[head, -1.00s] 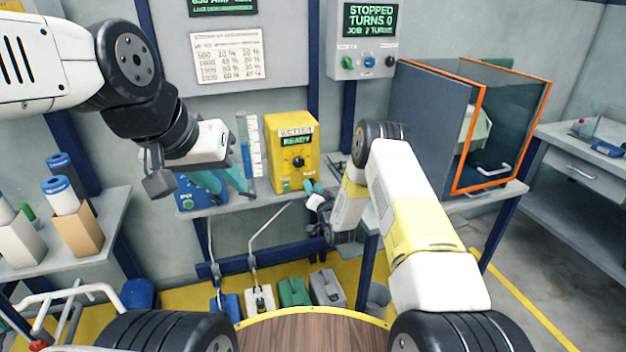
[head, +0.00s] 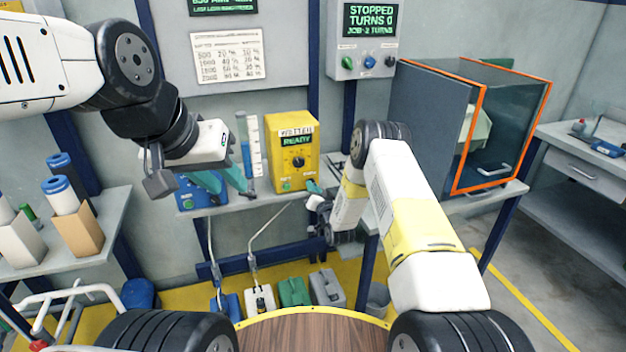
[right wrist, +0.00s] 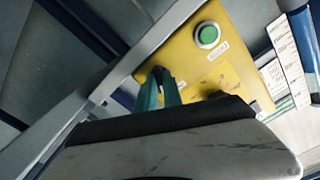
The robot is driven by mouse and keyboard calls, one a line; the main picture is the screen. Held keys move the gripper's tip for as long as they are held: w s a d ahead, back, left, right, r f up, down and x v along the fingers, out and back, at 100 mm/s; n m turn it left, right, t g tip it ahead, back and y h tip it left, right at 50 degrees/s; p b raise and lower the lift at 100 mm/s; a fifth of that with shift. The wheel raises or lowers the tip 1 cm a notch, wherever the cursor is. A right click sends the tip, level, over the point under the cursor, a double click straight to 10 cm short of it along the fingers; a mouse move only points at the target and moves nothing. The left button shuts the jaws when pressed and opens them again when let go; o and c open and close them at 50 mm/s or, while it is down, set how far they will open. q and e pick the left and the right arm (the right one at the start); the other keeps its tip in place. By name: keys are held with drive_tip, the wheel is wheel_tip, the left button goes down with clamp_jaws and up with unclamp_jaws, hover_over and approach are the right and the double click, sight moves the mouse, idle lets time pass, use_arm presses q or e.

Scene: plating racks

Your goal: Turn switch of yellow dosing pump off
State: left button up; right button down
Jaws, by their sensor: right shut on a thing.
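The yellow dosing pump (head: 310,150) stands on the grey shelf at the middle of the head view. It has a lit display reading "READY", a black knob (head: 298,162) and a green button (head: 286,186) low on its front. My right gripper (head: 313,187) is at the pump's lower right front corner. In the right wrist view its teal fingers (right wrist: 159,72) are close together against the yellow face, beside the green button (right wrist: 208,35). They are shut on a small part there, likely the switch, which they hide. My left gripper (head: 233,188) is open and empty in front of the blue pump.
A blue pump (head: 188,198) and a tall clear cylinder (head: 250,145) stand left of the yellow pump. A control box (head: 362,40) reading "STOPPED" hangs above right. An orange-framed enclosure (head: 455,130) stands to the right. Several small containers are on the floor below.

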drive_tip(key=n, duration=1.2)
drive_tip(key=shift+n, duration=0.4)
idle(0.4)
drive_tip(key=c, duration=1.5)
unclamp_jaws()
drive_tip(key=shift+s, duration=0.1)
drive_tip(key=v, duration=0.7)
drive_tip(key=shift+s+d, duration=0.1)
drive_tip(key=shift+s, duration=0.15)
